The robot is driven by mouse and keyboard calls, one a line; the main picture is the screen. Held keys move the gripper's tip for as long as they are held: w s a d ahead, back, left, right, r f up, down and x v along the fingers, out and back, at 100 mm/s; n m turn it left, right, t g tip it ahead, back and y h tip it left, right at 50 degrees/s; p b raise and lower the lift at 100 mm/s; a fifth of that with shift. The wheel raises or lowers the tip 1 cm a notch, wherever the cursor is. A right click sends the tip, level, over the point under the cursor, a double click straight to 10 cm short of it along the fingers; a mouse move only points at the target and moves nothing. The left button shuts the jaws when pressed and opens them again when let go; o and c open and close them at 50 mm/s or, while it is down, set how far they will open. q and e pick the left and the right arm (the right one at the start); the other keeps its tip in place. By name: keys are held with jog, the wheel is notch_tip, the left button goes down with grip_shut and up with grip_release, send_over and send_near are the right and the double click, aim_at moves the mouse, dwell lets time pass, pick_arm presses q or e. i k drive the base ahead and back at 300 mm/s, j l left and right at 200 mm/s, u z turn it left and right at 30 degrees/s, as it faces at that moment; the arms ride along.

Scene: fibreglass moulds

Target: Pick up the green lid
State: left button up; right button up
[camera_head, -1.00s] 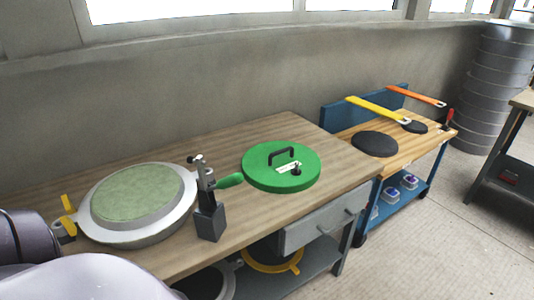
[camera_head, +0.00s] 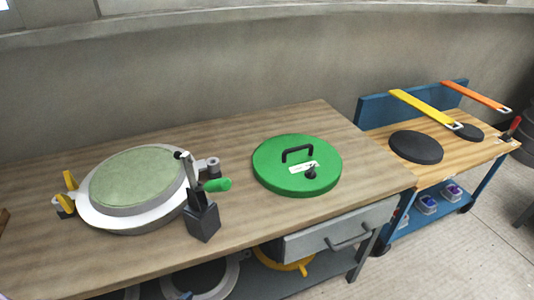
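The green lid (camera_head: 270,163) is a round, flat disc with a black bar handle (camera_head: 297,152), a white label and a small black knob on top. It lies flat on the wooden workbench (camera_head: 235,130), right of the middle of its top. Neither of my grippers shows in the head view, and nothing is touching the lid.
Left of the lid stands a grey clamp block (camera_head: 203,220) with a green-handled lever. Further left is a round mould (camera_head: 135,178) with a pale green face and yellow clamps. A blue cart (camera_head: 375,110) with black discs and yellow and orange straps stands at right. Bench behind the lid is clear.

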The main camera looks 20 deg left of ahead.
aim_at(298, 156)
jog(key=i+l+u, duration=0.15)
jog(key=l+u, duration=0.15)
jog(key=u, duration=0.15)
jog(key=i+l+u, duration=0.1)
jog(key=l+u, duration=0.3)
jog(key=i+l+u, duration=0.1)
jog(key=l+u, duration=0.15)
jog(key=u, duration=0.2)
jog(key=l+u, duration=0.4)
